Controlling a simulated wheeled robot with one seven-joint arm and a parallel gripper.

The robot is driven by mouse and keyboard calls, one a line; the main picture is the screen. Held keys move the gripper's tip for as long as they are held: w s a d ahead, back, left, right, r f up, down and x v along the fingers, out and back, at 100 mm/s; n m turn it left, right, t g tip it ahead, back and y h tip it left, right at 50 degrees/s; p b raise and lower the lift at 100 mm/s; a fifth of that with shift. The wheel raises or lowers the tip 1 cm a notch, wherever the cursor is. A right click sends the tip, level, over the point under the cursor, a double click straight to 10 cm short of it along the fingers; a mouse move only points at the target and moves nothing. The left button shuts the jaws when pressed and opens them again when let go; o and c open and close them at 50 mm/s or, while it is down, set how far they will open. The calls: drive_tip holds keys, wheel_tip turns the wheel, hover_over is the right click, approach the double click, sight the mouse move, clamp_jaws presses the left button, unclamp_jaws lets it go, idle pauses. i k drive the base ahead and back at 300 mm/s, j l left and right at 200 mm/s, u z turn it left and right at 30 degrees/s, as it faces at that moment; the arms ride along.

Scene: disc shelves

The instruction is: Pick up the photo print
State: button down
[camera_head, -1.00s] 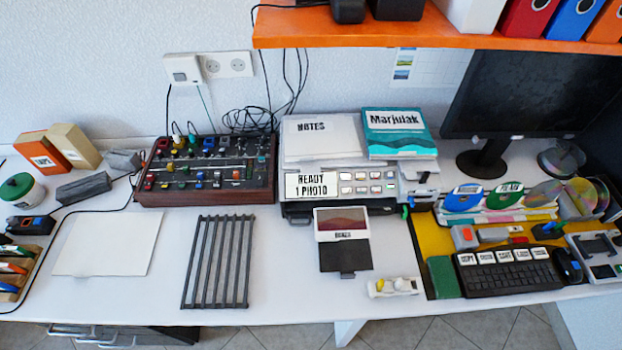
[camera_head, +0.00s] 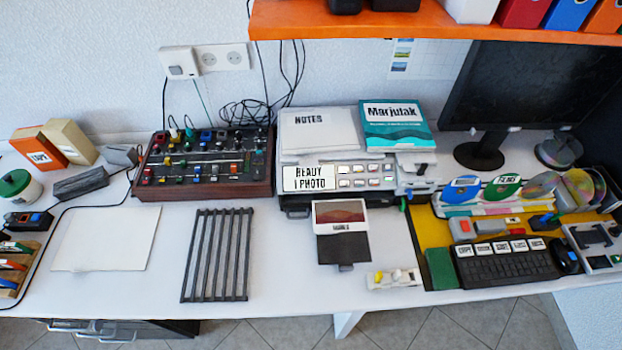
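The photo print (camera_head: 339,214) is a small white-bordered sheet with a dark reddish picture and a dark caption along its lower edge. It lies at the front of the printer (camera_head: 410,180), over the upper part of a black output tray (camera_head: 343,249). The printer carries a label reading "READY 1 PHOTO" (camera_head: 309,179). A notes stack (camera_head: 320,136) and a teal "Marjutak" book (camera_head: 397,127) rest on top of the printer. My gripper is not in view.
A black slatted rack (camera_head: 218,255) and a blank white sheet (camera_head: 105,238) lie to the left. A control box (camera_head: 205,163) stands behind the rack. A tape dispenser (camera_head: 395,279) and keyboard (camera_head: 505,262) lie to the right. An orange shelf (camera_head: 430,23) overhangs the back.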

sight(333, 216)
drive_tip(key=i+j, duration=0.1)
drive_tip(key=j, duration=0.45)
drive_tip(key=i+j, duration=0.1)
drive_tip(key=j, duration=0.4)
drive_tip(key=i+j, duration=0.1)
drive_tip(key=j, duration=0.45)
drive_tip(key=i+j+z, duration=0.1)
drive_tip(key=j, duration=0.45)
drive_tip(key=i+j, duration=0.1)
drive_tip(key=j, duration=0.4)
drive_tip(key=i+j, duration=0.1)
drive_tip(key=j, duration=0.45)
drive_tip(key=l, duration=0.15)
drive_tip(key=i+z, duration=0.05)
